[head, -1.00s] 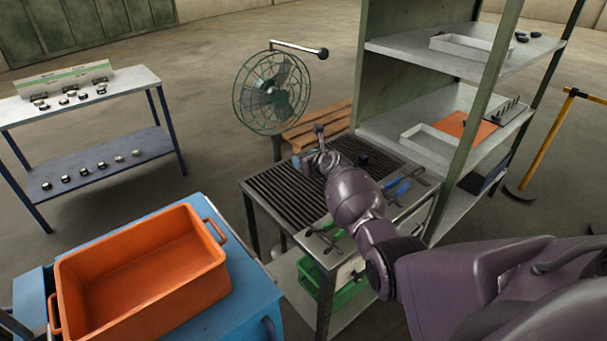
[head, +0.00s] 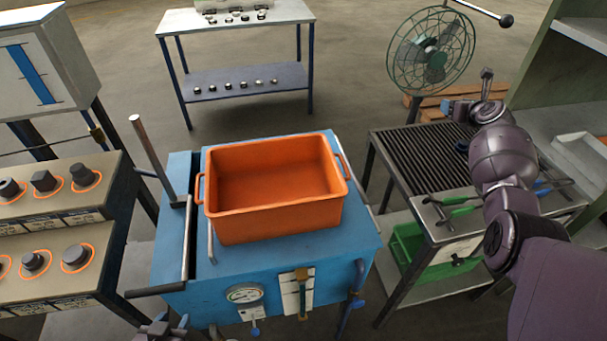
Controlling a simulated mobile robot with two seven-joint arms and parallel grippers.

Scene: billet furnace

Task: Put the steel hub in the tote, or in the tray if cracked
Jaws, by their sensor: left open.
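The orange tote (head: 273,190) stands on a blue cart at the centre, and its visible inside is empty. My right gripper (head: 468,106) is over the far part of the slatted table (head: 418,160); its fingers are too small and turned to tell open or shut. A small dark round thing (head: 462,146) lies on the slats close to my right wrist; I cannot tell whether it is the steel hub or whether it is cracked. My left gripper (head: 160,328) shows only partly at the bottom edge, open, in front of the blue cart. A pale tray (head: 582,152) is on the right shelf, cut by the edge.
A green fan (head: 432,52) stands behind the slatted table. A back table (head: 240,18) carries several small round parts on two levels. A knob console (head: 60,225) is at the left. A steel rod (head: 152,160) rises beside the tote. Open floor lies between back table and cart.

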